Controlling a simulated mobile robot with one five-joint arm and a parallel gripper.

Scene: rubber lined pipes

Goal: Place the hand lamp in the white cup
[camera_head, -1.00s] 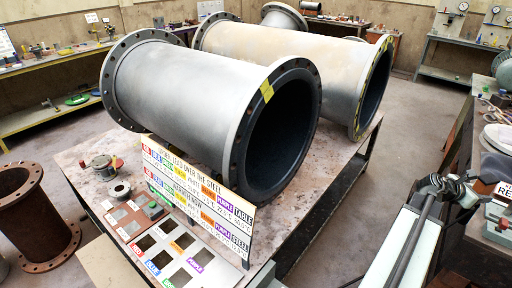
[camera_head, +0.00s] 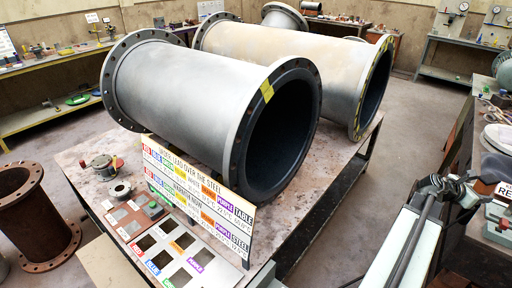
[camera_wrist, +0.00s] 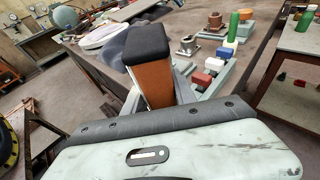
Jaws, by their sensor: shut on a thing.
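My gripper (camera_wrist: 158,92) shows in the wrist view, shut on an orange-brown block-like thing with a black top (camera_wrist: 148,45), which I take for the hand lamp. It stands up from between the fingers, its black end away from the wrist. The lamp is held in front of a table. I cannot make out a white cup for certain in either view. In the head view my arm is at the right edge, and the fingers and lamp cannot be made out.
In the wrist view the table holds pale round plates (camera_wrist: 101,36), a red block (camera_wrist: 201,78), a white block (camera_wrist: 214,64) and a green bottle (camera_wrist: 233,25). In the head view large flanged pipes (camera_head: 205,100) lie on a steel table with a sign board (camera_head: 200,195) in front.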

